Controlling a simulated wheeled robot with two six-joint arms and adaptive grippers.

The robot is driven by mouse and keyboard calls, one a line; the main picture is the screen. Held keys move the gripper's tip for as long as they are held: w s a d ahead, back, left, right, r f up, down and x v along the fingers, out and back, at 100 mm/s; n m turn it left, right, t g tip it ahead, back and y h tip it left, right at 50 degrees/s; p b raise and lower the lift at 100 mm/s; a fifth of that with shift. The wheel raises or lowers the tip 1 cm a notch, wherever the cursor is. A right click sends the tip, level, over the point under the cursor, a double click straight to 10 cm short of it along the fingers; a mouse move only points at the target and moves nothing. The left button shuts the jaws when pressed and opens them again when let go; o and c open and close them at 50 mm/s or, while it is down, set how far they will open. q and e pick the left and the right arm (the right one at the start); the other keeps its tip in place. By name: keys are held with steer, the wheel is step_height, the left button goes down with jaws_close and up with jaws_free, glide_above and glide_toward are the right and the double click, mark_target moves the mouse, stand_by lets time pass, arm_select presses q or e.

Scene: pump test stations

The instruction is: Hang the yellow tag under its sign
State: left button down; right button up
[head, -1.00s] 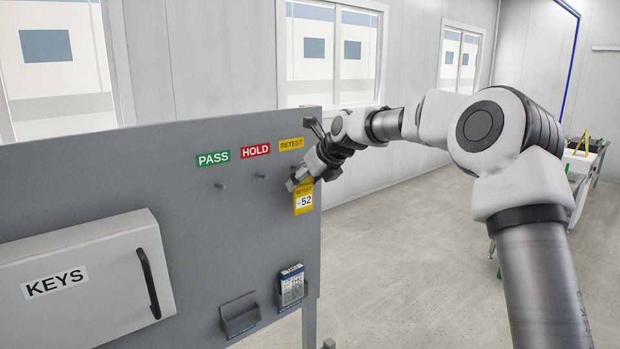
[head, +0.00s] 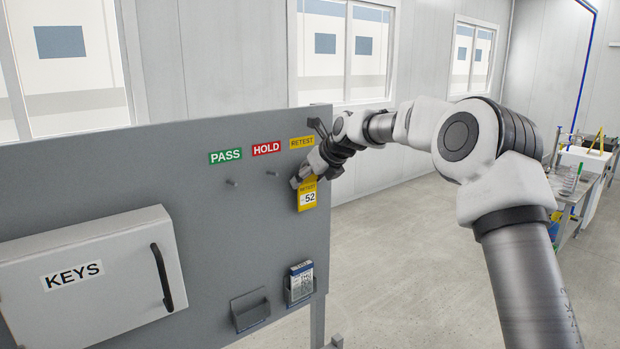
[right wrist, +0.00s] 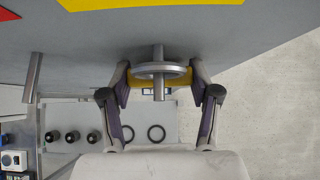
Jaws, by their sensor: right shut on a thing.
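The yellow RETEST tag (head: 307,195), marked 52, hangs upright against the grey board, just below the yellow RETEST sign (head: 302,142). My right gripper (head: 303,178) is shut on its upper part. In the right wrist view my right gripper (right wrist: 160,84) has the tag's yellow edge (right wrist: 178,82) between its fingers. The tag's metal ring (right wrist: 143,71) appears to be around the peg (right wrist: 158,92), whose tip shows past the ring. In the head view this peg is hidden by the gripper. My left gripper is in neither view.
Bare pegs (head: 232,183) stick out under the green PASS sign (head: 225,156) and the red HOLD sign (head: 266,148). Lower down are an empty holder (head: 250,312) and one with a device (head: 301,281). A KEYS cabinet (head: 90,275) juts out at left. Open floor lies right of the board.

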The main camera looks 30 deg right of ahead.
steer(key=shift+f, duration=0.1)
steer(key=o, duration=1)
steer(key=shift+w+f, duration=0.1)
steer(key=shift+w, duration=0.3)
steer(key=shift+s, duration=0.15)
